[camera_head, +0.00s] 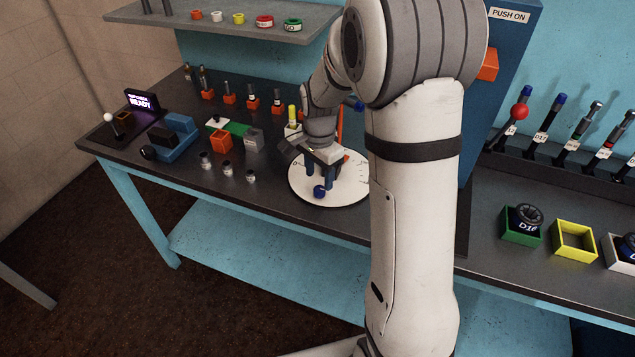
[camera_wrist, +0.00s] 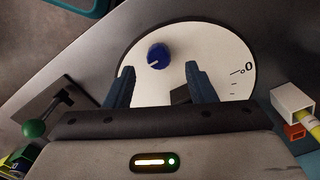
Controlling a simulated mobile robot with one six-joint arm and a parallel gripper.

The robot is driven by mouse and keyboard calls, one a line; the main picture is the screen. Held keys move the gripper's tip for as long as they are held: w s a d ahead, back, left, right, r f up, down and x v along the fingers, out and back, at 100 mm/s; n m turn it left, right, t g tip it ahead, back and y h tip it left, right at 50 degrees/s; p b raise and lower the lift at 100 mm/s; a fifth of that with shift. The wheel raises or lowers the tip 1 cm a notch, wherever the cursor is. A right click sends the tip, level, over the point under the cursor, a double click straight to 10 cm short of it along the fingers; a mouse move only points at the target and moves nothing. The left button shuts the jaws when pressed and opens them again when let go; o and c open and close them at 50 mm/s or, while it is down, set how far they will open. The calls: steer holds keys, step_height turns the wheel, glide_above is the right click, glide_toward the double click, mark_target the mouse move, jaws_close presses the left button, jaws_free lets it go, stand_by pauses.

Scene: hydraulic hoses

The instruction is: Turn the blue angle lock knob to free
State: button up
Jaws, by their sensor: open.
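The blue angle lock knob (camera_head: 319,192) sits near the front edge of a round white dial plate (camera_head: 345,190) on the dark bench. In the wrist view the knob (camera_wrist: 158,55) is round and ridged, with a small pale mark on its face. My gripper (camera_head: 319,180) is over the dial, pointing down, with its two blue fingers apart. In the wrist view the gripper (camera_wrist: 160,75) is open and empty. The knob shows beyond and between the fingertips, and I cannot tell whether a finger touches it. A "0" and tick marks show on the plate's right in the wrist view.
Left of the dial stand several small metal fittings (camera_head: 227,168), an orange box (camera_head: 222,142) and a blue vise-like device (camera_head: 172,140). A yellow upright piece (camera_head: 292,113) and a blue panel (camera_head: 500,80) stand behind. In the wrist view a green-knobbed lever (camera_wrist: 45,120) lies left.

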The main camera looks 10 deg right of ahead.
mark_target(319, 188)
steer(key=shift+f, duration=2)
steer(key=shift+c, duration=0.5)
